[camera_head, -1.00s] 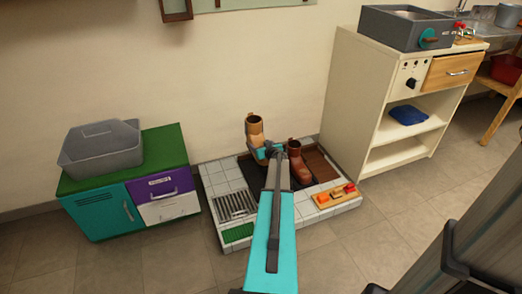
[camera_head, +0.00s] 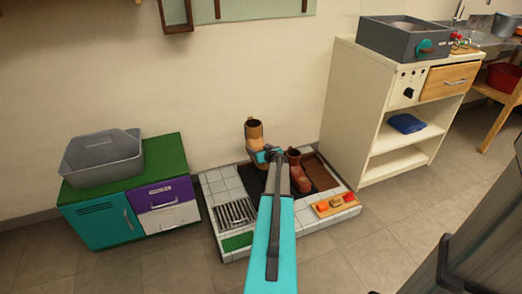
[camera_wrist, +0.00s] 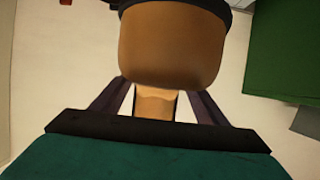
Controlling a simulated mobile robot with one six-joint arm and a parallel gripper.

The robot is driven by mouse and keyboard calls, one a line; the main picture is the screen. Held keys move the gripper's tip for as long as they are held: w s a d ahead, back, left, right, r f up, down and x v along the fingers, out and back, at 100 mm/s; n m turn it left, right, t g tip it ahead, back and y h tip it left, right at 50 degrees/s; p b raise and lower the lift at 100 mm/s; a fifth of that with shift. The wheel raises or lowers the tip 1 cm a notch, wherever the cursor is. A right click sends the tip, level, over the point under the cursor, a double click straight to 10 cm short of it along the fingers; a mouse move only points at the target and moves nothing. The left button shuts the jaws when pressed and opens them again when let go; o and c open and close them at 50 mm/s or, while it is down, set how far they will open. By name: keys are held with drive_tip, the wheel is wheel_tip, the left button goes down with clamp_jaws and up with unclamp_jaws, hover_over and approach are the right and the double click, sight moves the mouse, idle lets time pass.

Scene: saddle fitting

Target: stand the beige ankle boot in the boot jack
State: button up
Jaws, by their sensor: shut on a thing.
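The beige ankle boot (camera_head: 254,132) stands out above the back of the tiled platform in the head view, roughly upright with its open top upward. My gripper (camera_head: 267,156) is shut on it. In the wrist view the tan boot (camera_wrist: 170,50) fills the upper middle, between and beyond the fingers of my gripper (camera_wrist: 155,105). My arm hides part of the boot's lower end, so I cannot tell whether its sole touches anything. I cannot make out the boot jack for certain; my arm covers the middle of the platform.
A reddish-brown boot (camera_head: 298,173) stands close right of my gripper. The tiled platform (camera_head: 216,186) carries a metal grate (camera_head: 237,213), a green mat (camera_head: 237,242) and a wooden tray (camera_head: 350,204) with small coloured things. A low cabinet (camera_head: 100,222) stands left, a cream cabinet (camera_head: 345,110) right.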

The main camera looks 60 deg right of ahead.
drive_tip(key=shift+r, duration=0.15)
drive_tip(key=w+a+r+n+t+y, duration=0.1)
drive_tip(key=w+a+r+n+y, duration=0.2)
drive_tip(key=w+a+r, duration=0.65)
drive_tip(key=w+a+r+n+t+y, duration=0.1)
drive_tip(key=w+a+r+n+y, duration=0.25)
drive_tip(key=a, duration=1.15)
drive_tip(key=w+a+r+n+t+y, duration=0.1)
drive_tip(key=w+a+r+n+y, duration=0.15)
drive_tip(key=w+a+r, duration=0.7)
drive_tip(key=s+a+r+n+g+y, duration=0.1)
drive_tip(key=a+y, duration=0.1)
drive_tip(key=a, duration=0.6)
drive_tip(key=s+a+r+n+g+y, duration=0.1)
drive_tip(key=a+r+n+y, duration=0.1)
drive_tip(key=a, duration=0.7)
drive_tip(key=s+a+r+n+y, duration=0.1)
drive_tip(key=a+y, duration=0.1)
drive_tip(key=a, duration=0.6)
drive_tip(key=s+a+r+n+g+y, duration=0.2)
drive_tip(key=s+a, duration=0.1)
drive_tip(key=a, duration=0.6)
drive_tip(key=s+a+r+n+g+y, duration=0.2)
drive_tip(key=s+a+r+n, duration=0.1)
drive_tip(key=a, duration=0.7)
drive_tip(key=shift+s+a+r, duration=0.25)
drive_tip(key=shift+s, duration=0.5)
drive_tip(key=shift+a, duration=0.1)
